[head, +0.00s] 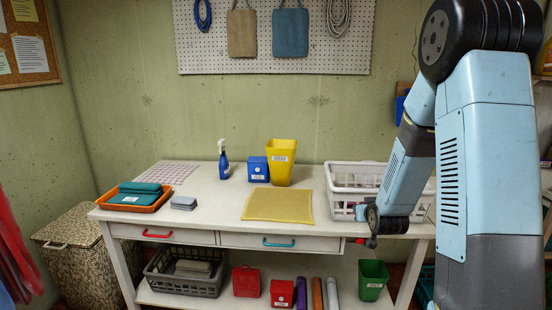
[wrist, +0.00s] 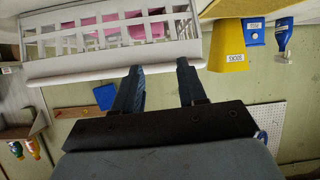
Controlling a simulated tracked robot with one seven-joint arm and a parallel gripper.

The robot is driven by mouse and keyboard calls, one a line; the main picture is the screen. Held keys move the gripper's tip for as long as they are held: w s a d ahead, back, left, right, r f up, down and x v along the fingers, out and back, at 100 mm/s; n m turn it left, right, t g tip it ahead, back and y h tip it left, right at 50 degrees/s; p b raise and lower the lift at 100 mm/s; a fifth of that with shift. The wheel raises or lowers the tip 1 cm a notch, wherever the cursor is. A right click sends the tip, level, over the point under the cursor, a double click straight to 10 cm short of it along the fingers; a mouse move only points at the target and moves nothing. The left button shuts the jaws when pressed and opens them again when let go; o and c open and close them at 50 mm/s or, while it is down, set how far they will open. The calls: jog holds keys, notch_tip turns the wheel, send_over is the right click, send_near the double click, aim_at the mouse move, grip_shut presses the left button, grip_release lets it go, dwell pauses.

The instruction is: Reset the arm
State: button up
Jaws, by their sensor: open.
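My arm is bent at the right of the head view, with its forearm reaching down in front of the white basket (head: 345,180). In the wrist view my gripper (wrist: 160,70) has two dark blue fingers standing apart, with nothing between them. The wrist picture is upside down. The basket (wrist: 60,72) fills its upper left, with pink things inside, and the fingertips lie by its rim in the picture. I cannot tell the distance between them. In the head view I cannot make out the fingers clearly.
The white workbench (head: 215,206) carries an orange tray (head: 150,207) with teal cloths, a grey block (head: 184,203), a spray bottle (head: 223,163), a blue box (head: 258,168), a yellow bin (head: 281,160) and a yellow mat (head: 278,205). A pegboard (head: 260,50) hangs behind.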

jog(key=s+a+r+g, duration=0.3)
jog(key=s+r+g, duration=0.1)
jog(key=s+r, duration=1.05)
jog(key=s+a+r+g, duration=0.1)
jog(key=s+r, duration=0.2)
jog(key=s, duration=0.7)
jog(key=s+a+r+g, duration=0.1)
jog(key=s+r, duration=0.3)
jog(key=s, duration=0.7)
jog(key=shift+a+g+y, duration=0.3)
jog(key=shift+a+g, duration=0.05)
jog(key=shift+g, duration=0.35)
jog(key=shift+s+r, duration=0.1)
jog(key=shift+c, duration=0.2)
